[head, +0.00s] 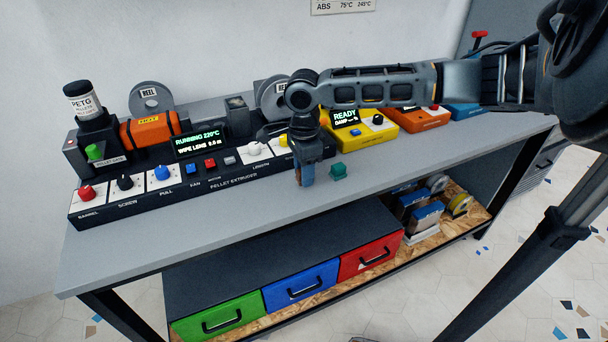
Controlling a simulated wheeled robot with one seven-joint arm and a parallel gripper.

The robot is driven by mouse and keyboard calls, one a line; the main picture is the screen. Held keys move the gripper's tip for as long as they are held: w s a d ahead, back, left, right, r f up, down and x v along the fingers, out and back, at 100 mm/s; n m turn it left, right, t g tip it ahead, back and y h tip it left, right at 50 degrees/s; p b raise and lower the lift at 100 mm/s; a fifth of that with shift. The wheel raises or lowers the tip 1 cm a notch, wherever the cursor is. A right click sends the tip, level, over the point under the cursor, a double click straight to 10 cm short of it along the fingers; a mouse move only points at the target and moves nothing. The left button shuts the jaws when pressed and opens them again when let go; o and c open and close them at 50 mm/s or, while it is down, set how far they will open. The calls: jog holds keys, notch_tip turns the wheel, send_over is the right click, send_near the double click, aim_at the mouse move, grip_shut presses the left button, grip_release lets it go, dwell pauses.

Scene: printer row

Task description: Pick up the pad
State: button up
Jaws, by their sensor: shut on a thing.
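My gripper (306,178) points down at the front part of the grey bench top, in front of the extruder's control panel. It is shut on a small blue and brown piece, which I take to be the pad (308,172). The fingers hide much of it, and I cannot tell whether it touches the bench.
The pellet extruder (210,181) fills the bench's left back. A yellow unit (357,126) and an orange unit (422,118) stand behind my gripper to the right. The bench's front strip (200,235) is clear. Green, blue and red drawers (300,287) sit below.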

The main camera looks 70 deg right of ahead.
notch_tip(320, 180, up, 3)
jog(key=shift+r, duration=0.1)
jog(key=s+d+r, duration=0.1)
jog(key=s+r, duration=0.1)
jog(key=s, duration=0.1)
jog(key=s+d+r, duration=0.2)
jog(key=s, duration=0.2)
jog(key=s+d+r, duration=0.1)
jog(key=s+r, duration=0.1)
jog(key=s, duration=0.1)
jog(key=shift+s+d+r, duration=0.3)
jog(key=shift+s+d, duration=0.05)
